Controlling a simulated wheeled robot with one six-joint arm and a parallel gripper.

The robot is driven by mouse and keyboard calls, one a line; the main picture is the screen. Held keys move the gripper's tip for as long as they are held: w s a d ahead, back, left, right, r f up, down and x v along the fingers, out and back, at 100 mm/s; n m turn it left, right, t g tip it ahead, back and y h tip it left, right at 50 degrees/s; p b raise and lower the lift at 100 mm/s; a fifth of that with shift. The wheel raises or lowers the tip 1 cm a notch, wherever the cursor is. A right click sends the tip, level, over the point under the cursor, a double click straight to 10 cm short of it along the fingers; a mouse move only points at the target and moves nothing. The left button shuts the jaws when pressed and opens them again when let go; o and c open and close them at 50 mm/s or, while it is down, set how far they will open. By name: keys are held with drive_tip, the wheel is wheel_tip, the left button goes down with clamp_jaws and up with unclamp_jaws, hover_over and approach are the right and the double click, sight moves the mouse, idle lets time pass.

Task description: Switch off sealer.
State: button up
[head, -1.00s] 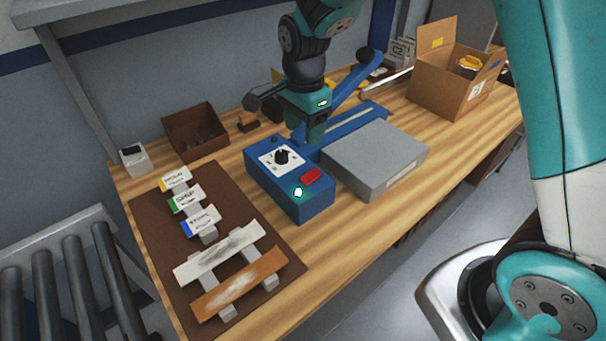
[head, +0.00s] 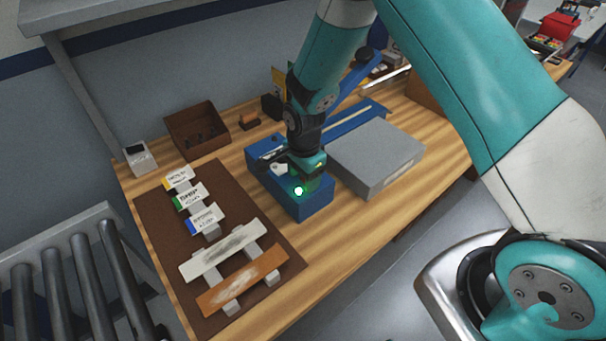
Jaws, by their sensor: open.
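The sealer is a blue unit (head: 312,207) on the wooden bench, with its blue sealing bed and raised arm (head: 362,70) stretching to the back right. A green-white lamp (head: 298,191) glows on its front top. My gripper (head: 300,178) is open, low over the sealer's control box. It and my wrist cover most of the control panel, so the red switch and most of the dial are hidden. I cannot tell whether the gripper touches the box.
A grey block (head: 375,158) stands close at the sealer's right. A brown mat (head: 160,225) with labelled tags and two strips lies at the left. A brown bin (head: 197,130) and a small white box (head: 138,158) stand behind. A roller conveyor (head: 90,275) is at lower left.

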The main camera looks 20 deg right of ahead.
drive_tip(key=shift+c, duration=0.2)
drive_tip(key=c, duration=0.9)
drive_tip(key=shift+w+d+r+g+y+b, duration=0.15)
drive_tip(key=shift+d+g+y+b, duration=0.2)
drive_tip(key=shift+y, duration=0.75)
drive_tip(key=shift+d+r+g+y, duration=0.15)
drive_tip(key=shift+g+y, duration=0.1)
drive_tip(key=shift+y, duration=0.4)
drive_tip(key=shift+a+r+g+y, duration=0.1)
drive_tip(key=shift+g+y, duration=0.1)
drive_tip(key=shift+y, duration=0.45)
drive_tip(key=shift+d, duration=0.1)
drive_tip(key=o, duration=0.9)
drive_tip(key=shift+o, duration=0.2)
